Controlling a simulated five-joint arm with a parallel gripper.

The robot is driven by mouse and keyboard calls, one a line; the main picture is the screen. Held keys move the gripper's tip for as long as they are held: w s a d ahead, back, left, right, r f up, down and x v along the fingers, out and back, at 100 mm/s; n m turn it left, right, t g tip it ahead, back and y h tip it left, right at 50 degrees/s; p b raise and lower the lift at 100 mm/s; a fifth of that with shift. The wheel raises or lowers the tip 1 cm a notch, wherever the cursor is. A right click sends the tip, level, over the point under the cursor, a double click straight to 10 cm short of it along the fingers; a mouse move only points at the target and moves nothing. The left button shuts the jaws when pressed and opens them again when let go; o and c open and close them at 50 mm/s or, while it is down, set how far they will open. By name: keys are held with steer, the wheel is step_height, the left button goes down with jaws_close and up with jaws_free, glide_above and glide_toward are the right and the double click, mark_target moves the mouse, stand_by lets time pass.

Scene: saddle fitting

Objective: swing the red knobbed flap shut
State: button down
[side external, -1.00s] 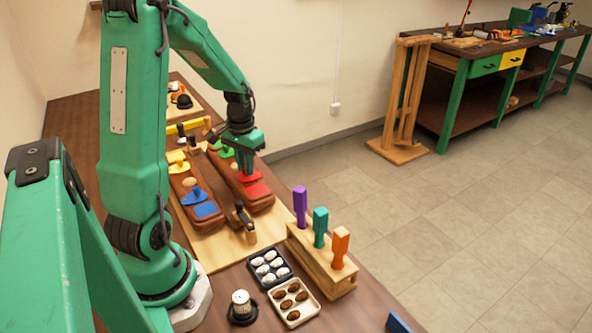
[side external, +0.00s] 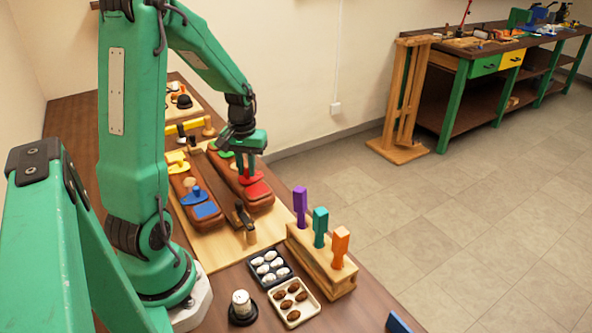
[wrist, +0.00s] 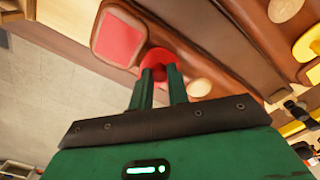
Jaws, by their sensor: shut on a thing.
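The red knobbed flap (wrist: 157,57) is on the right-hand brown block (side external: 238,183); the wrist view shows its rounded red end at my fingertips. My gripper (side external: 246,168) is shut on its knob, which the fingers mostly hide; the fingertips also show in the wrist view (wrist: 160,72). A red square patch (wrist: 118,40) on the same block lies beside the flap, uncovered in the wrist view. In the side view the red patch (side external: 259,190) is just in front of my fingers.
A blue knobbed flap (side external: 192,194) and a yellow one (side external: 177,167) sit on the left-hand block. A dark-headed clamp (side external: 245,222) stands at the near end of the board. A wooden rack (side external: 322,258) with purple, teal and orange handles stands at the near right.

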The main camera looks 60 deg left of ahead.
mark_target(247, 170)
steer(key=c, duration=1.3)
jaws_free()
steer(key=shift+c, duration=0.2)
steer(key=shift+r, duration=0.15)
steer(key=shift+r, duration=3.8)
steer(key=shift+d, duration=0.1)
steer(key=s+d+r+m+t, duration=0.2)
steer(key=s+d+r+m, duration=0.1)
steer(key=d, duration=0.7)
steer(key=s+d+r+m+t, duration=0.3)
steer(key=d+r+m, duration=0.3)
steer(key=d, duration=0.5)
steer(key=shift+d+t, duration=0.15)
steer(key=shift+t, duration=0.15)
